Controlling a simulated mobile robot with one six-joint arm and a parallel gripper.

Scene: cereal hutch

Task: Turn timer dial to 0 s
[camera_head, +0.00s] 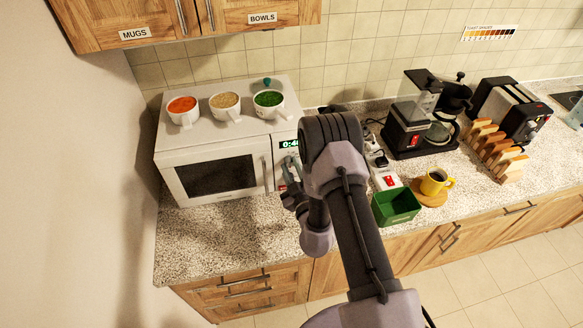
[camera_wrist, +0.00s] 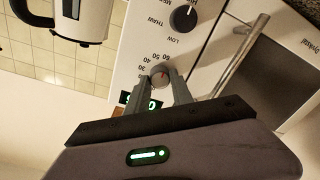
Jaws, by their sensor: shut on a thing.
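The white microwave (camera_head: 215,150) stands at the left of the counter. Its green display (camera_head: 289,144) is partly hidden by my arm and reads about "0:4", with the last digit cut off. In the wrist view the timer dial (camera_wrist: 159,75) is a small grey knob with a red mark, beside printed numbers such as 30, 40, 50 and 60. My gripper (camera_wrist: 162,80) is shut on this dial, one finger on each side. In the head view my gripper (camera_head: 289,172) is at the microwave's control panel, and the dial is hidden.
A second, black knob (camera_wrist: 183,18) with LOW, THAW and MED labels sits near the dial. The door handle (camera_wrist: 240,55) is close to my gripper. Several filled cups, one a white cup (camera_head: 269,102), stand on the microwave. A green box (camera_head: 396,206) stands to the right.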

